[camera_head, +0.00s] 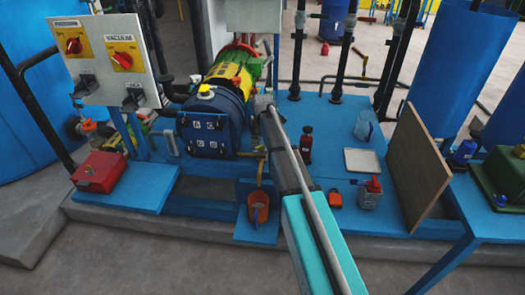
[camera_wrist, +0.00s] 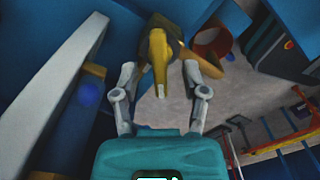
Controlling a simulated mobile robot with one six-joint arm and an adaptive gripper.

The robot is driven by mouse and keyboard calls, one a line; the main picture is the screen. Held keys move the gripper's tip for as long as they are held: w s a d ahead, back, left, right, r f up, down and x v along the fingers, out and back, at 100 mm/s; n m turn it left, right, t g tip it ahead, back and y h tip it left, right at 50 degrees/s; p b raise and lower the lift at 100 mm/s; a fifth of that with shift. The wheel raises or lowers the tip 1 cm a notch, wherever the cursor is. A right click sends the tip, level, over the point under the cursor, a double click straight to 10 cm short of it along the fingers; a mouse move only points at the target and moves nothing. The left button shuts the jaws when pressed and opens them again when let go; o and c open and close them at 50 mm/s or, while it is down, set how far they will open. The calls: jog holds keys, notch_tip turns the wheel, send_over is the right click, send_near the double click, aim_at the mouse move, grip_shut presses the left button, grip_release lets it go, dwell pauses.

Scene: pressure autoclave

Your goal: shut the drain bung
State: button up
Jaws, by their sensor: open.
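A yellow lever-like piece (camera_wrist: 158,60) on a dark fitting, apparently the drain bung, hangs down in the middle of the wrist view. My gripper (camera_wrist: 160,72) is open, with one grey finger on each side of the yellow piece and visible gaps between. In the head view a small yellow part (camera_head: 261,171) shows below the blue autoclave vessel (camera_head: 208,122), right beside my arm, which hides the area around it. My gripper's fingers are not clear in the head view.
An orange bucket (camera_head: 258,208) stands below the drain; its rim also shows in the wrist view (camera_wrist: 212,42). A white bar-like part (camera_wrist: 55,90) runs along the left of the wrist view.

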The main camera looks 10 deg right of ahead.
jog(key=shift+f+b, duration=0.45)
jog(key=shift+f, duration=0.25)
grip_shut()
